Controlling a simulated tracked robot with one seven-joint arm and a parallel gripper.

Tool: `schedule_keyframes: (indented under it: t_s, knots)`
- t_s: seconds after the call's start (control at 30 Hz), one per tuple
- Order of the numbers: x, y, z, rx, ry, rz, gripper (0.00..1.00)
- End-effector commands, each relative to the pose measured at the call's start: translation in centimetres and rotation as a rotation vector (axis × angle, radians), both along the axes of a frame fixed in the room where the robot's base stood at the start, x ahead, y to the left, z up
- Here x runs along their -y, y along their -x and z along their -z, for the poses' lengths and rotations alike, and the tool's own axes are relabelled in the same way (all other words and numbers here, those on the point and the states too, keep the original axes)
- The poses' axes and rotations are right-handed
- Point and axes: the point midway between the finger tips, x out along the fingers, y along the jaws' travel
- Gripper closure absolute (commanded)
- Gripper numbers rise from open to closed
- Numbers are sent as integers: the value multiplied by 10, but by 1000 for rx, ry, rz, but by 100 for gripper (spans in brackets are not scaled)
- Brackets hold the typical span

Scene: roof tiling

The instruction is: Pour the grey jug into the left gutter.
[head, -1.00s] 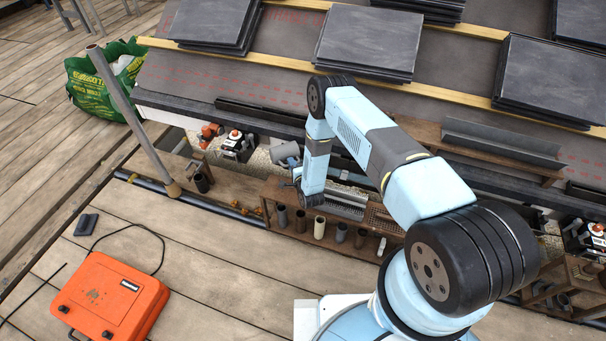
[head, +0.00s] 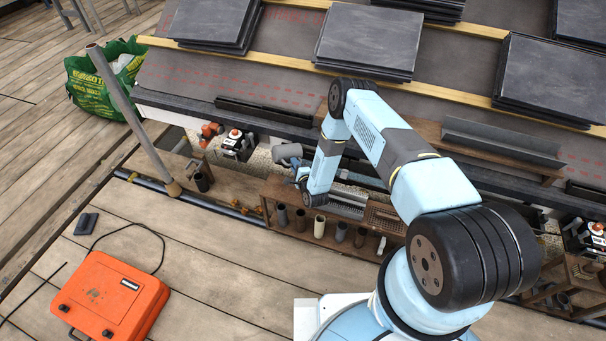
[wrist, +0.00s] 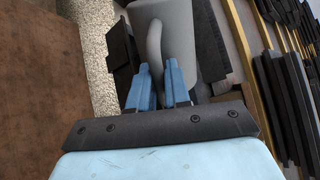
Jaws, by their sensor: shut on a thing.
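The grey jug (head: 288,153) is held in the air in front of the roof's lower edge, left of my arm's end. In the wrist view the jug (wrist: 186,40) fills the upper middle, and its handle runs down between the blue fingers of my gripper (wrist: 165,88). My gripper is shut on the handle. In the head view my gripper (head: 300,174) is small and partly hidden by my wrist. The left gutter (head: 262,111) is a dark channel along the roof's lower edge, above the jug in the picture. I cannot see the jug's contents.
A second gutter (head: 500,141) lies to the right behind my arm. A wooden rack (head: 290,232) with several short tubes stands below the jug. A grey post (head: 130,115) leans at the left. An orange case (head: 112,297) lies on the deck. Slate stacks (head: 370,40) rest on the roof.

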Motion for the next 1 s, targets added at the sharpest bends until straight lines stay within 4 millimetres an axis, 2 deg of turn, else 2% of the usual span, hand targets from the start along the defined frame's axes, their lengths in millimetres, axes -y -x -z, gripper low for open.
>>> schedule_keyframes:
  t_s: [0.3,0.63,1.0]
  knots:
    - [-13,6,-13,89,223,0,100]
    - [-15,7,-16,107,273,2,100]
    - [-23,11,-8,170,455,6,100]
